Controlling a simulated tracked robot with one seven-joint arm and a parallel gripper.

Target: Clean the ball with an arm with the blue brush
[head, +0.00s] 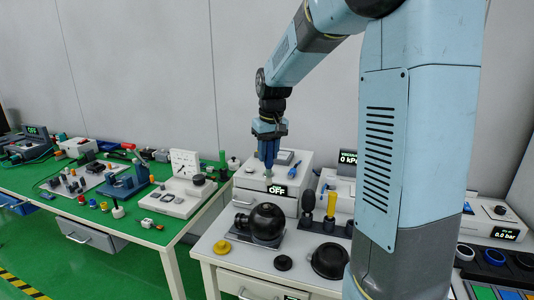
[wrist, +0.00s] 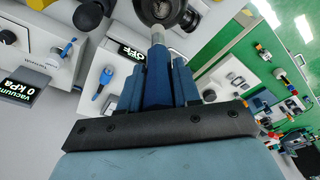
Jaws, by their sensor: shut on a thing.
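My gripper (head: 268,158) points down above the near table and is shut on the blue brush (wrist: 157,70). The brush's pale tip (wrist: 158,33) sticks out past the fingers, and most of its handle is hidden between them. The black ball with an arm (head: 267,222) sits on a dark base on the white table, below my gripper; its arm (head: 241,221) points left. In the wrist view the ball (wrist: 160,10) shows partly at the top edge, beyond the tip. In the head view a clear gap separates tip and ball.
A white box with an OFF display (head: 275,190) stands behind the ball, with a small blue tool (head: 294,170) on top. A yellow-topped tool (head: 332,203) and a black one stand in a holder to the right.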

